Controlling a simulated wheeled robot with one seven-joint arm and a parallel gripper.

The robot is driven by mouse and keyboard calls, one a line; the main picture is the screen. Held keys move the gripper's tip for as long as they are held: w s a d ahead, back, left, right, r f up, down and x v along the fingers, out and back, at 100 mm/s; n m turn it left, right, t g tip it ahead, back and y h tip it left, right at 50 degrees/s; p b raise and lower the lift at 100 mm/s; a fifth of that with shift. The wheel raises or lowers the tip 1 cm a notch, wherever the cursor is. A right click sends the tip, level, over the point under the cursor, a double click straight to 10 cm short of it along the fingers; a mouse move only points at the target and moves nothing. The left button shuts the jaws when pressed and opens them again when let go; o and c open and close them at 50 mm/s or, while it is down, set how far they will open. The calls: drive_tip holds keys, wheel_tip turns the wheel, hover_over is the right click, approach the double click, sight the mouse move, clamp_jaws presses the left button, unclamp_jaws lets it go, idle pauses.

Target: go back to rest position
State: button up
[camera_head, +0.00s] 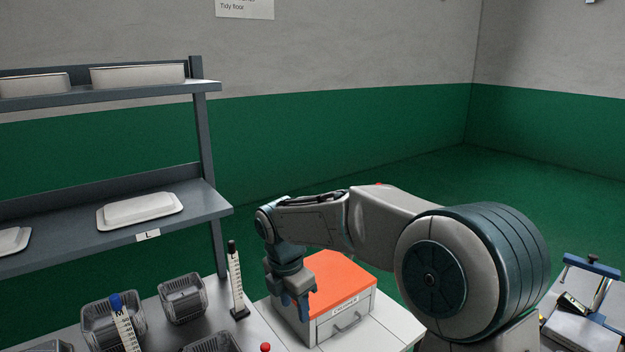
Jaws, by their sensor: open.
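My arm reaches from the lower right toward the middle of the head view. My gripper (296,300) points down at the arm's end, open, with no object seen between its fingers. It is in front of the left side of an orange-topped box (340,283) with a drawer-like front, a handle and a label. I cannot tell whether the fingers touch the box.
A shelf rack (207,150) at left carries foil trays above and a white covered tray (140,208) below. Baskets (182,298) and upright scale posts (237,280) stand on the bench. A device (580,310) is at lower right. Open floor lies behind.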

drive_tip(key=s+d+r+m+t, duration=0.1)
drive_tip(key=s+d+m+t, duration=0.1)
drive_tip(key=s+d+m, duration=1.7)
drive_tip(key=s+m, duration=0.2)
drive_tip(key=m, duration=0.4)
drive_tip(key=shift+s+r+m+y, duration=0.25)
drive_tip(key=shift+r+m+y, duration=0.05)
drive_tip(key=shift+y, duration=0.1)
drive_tip(key=shift+s+d+f+m, duration=0.1)
drive_tip(key=shift+s+d+m, duration=0.15)
drive_tip(key=shift+m, duration=0.15)
drive_tip(key=shift+c, duration=0.4)
